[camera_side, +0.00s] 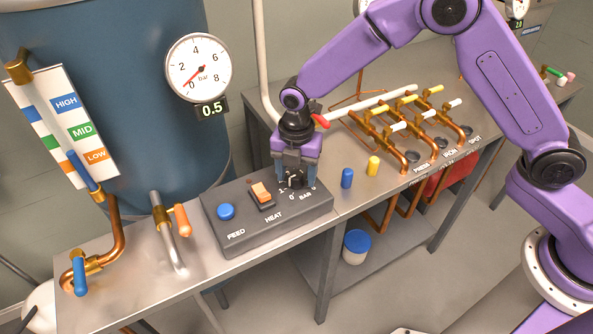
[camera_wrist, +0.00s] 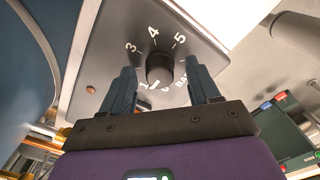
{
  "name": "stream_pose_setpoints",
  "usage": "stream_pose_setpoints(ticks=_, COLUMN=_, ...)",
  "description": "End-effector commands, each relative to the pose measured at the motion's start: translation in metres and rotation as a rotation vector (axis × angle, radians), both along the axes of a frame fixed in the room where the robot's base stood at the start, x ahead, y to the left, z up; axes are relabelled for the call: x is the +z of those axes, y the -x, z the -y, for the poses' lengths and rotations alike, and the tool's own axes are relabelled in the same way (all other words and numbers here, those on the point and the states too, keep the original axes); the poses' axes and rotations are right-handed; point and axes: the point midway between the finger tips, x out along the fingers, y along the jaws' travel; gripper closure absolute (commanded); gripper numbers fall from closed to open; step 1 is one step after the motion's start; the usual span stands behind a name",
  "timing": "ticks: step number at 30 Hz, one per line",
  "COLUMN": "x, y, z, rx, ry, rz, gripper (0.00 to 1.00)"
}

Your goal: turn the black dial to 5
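The black dial (camera_wrist: 159,68) is a round knob on the grey control panel (camera_side: 235,241), with the numbers 3, 4 and 5 showing around it in the wrist view. Its lower edge is close to the 0 and 1 marks, and I cannot tell exactly where it points. My gripper (camera_side: 294,176) is directly over the dial, pointing down. In the wrist view its two fingers (camera_wrist: 160,74) are open, one on each side of the dial, with gaps between them and it. In the side view the fingers hide much of the dial.
The panel also has a blue FEED button (camera_side: 226,211) and an orange HEAT switch (camera_side: 262,193). A round gauge (camera_side: 199,68) has a needle near 0, and a display (camera_side: 211,110) under it reads 0.5.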

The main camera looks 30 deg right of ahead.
Motion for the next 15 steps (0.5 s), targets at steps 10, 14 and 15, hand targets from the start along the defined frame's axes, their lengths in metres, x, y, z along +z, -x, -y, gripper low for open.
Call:
stream_pose_setpoints(ticks=10, x=0.0004, y=0.0000, z=0.0000, rx=-0.003, ry=0.000, rz=0.000, gripper=0.95)
stream_pose_setpoints(ticks=14, x=0.0006, y=0.0000, z=-0.0001, rx=-0.022, ry=0.000, rz=0.000, gripper=0.95)
stream_pose_setpoints(ticks=15, x=0.0006, y=0.0000, z=-0.0001, rx=-0.033, ry=0.000, rz=0.000, gripper=0.95)
